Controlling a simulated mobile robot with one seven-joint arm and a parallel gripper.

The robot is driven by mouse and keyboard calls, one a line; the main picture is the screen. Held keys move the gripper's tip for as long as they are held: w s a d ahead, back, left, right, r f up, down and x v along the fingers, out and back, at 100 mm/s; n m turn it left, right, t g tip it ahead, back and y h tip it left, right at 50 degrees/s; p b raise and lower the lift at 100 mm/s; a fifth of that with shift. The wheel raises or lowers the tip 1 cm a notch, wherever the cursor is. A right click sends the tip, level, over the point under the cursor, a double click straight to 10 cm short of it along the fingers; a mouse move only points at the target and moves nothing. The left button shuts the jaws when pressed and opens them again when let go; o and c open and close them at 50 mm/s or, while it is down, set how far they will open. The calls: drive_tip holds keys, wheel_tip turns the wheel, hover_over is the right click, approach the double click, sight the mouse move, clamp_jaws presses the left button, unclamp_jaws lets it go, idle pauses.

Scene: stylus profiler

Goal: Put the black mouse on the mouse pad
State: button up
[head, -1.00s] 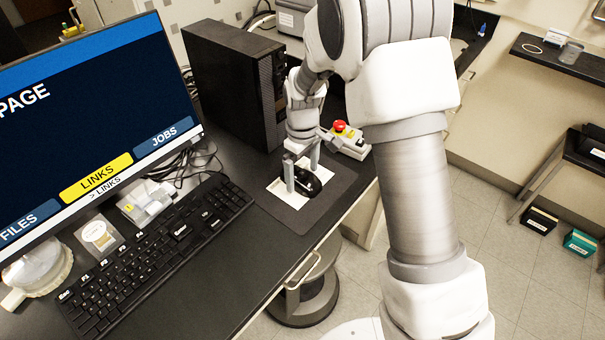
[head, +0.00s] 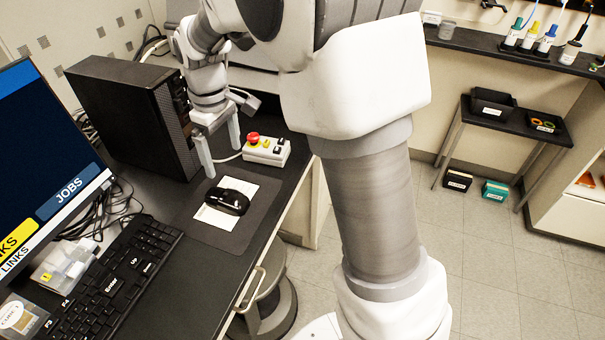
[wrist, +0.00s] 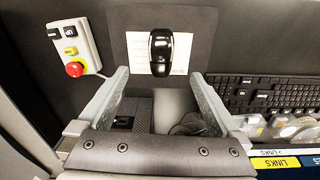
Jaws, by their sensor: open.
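The black mouse (head: 228,201) rests on a white sheet (head: 210,217) that lies on the dark grey mouse pad (head: 236,238). In the wrist view the mouse (wrist: 161,52) sits beyond the fingertips, over the white sheet (wrist: 141,42) on the pad (wrist: 190,18). My gripper (head: 222,158) is open and empty, raised behind the mouse and apart from it. In the wrist view both fingers of my gripper (wrist: 158,85) are spread wide with nothing between them.
A control box with a red button (head: 267,148) stands behind the pad. A black computer tower (head: 135,112) stands to the left, near my gripper. A keyboard (head: 112,275) and a monitor (head: 50,160) are at the front left. The desk edge lies just right of the pad.

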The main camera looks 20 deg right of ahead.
drive_tip(key=s+d+r+m+t, duration=0.35)
drive_tip(key=s+d+r, duration=0.35)
drive_tip(key=s+r, duration=0.25)
drive_tip(key=s+d+m+t, duration=0.1)
drive_tip(key=s+d+m, duration=0.1)
drive_tip(key=s, duration=0.4)
drive_tip(key=s+d+m, duration=0.2)
drive_tip(key=s+m, duration=0.1)
drive_tip(key=s, duration=0.4)
drive_tip(key=shift+s+d+r+t, duration=0.2)
drive_tip(key=shift+d+r+t, duration=0.05)
drive_tip(key=shift+r+t, duration=0.15)
